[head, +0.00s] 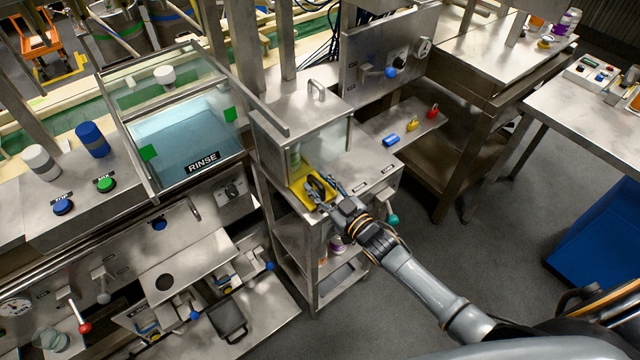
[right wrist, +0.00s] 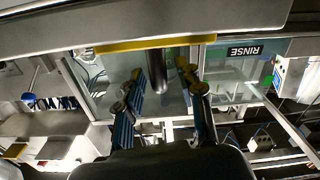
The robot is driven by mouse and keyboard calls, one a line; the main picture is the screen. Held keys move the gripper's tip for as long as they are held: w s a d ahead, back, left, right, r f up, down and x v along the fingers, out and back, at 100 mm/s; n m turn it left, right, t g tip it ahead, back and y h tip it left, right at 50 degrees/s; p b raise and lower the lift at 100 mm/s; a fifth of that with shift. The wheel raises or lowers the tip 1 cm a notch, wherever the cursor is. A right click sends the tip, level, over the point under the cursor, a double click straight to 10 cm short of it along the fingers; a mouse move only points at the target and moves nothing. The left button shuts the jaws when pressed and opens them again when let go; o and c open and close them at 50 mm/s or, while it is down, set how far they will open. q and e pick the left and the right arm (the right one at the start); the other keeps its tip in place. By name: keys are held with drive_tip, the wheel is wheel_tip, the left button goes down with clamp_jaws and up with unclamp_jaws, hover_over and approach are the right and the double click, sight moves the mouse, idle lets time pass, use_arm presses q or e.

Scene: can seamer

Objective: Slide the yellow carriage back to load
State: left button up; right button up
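The yellow carriage (head: 299,194) sits at the front opening of the clear-sided seamer box (head: 318,145), on the steel cabinet top. A dark handle stands up from it. My right gripper (head: 325,189) is at the carriage, with its fingers on either side of the handle. In the right wrist view, which looks upside down, the open fingers (right wrist: 160,88) straddle the dark handle bar (right wrist: 157,98), with gaps on both sides. The carriage shows there as a yellow strip (right wrist: 155,43). The gripper hides part of the carriage in the head view. My left gripper is out of view.
A rinse tank (head: 190,135) stands left of the box. A teal knob (head: 392,220) sticks out from the cabinet front near my right arm. Open floor lies to the right.

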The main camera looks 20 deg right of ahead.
clamp_jaws()
drive_tip(key=w+d+b, duration=0.2)
drive_tip(key=d+b, duration=0.1)
drive_tip(key=d, duration=0.3)
drive_tip(key=w+d+b, duration=0.2)
drive_tip(key=d+b, duration=0.1)
drive_tip(key=d, duration=0.4)
drive_tip(key=w+d+b, duration=0.3)
drive_tip(key=d, duration=0.3)
drive_tip(key=shift+d+f, duration=0.15)
drive_tip(key=shift+d, duration=0.25)
drive_tip(key=shift+w+d+b, duration=0.2)
drive_tip(key=shift+d+b, duration=0.2)
drive_tip(key=shift+d, duration=0.1)
drive_tip(key=shift+d+r, duration=0.1)
drive_tip(key=shift+r, duration=0.1)
drive_tip(key=shift+c, duration=0.7)
unclamp_jaws()
drive_tip(key=shift+d, duration=0.1)
drive_tip(key=shift+o, duration=0.7)
drive_tip(key=shift+w+f, duration=0.1)
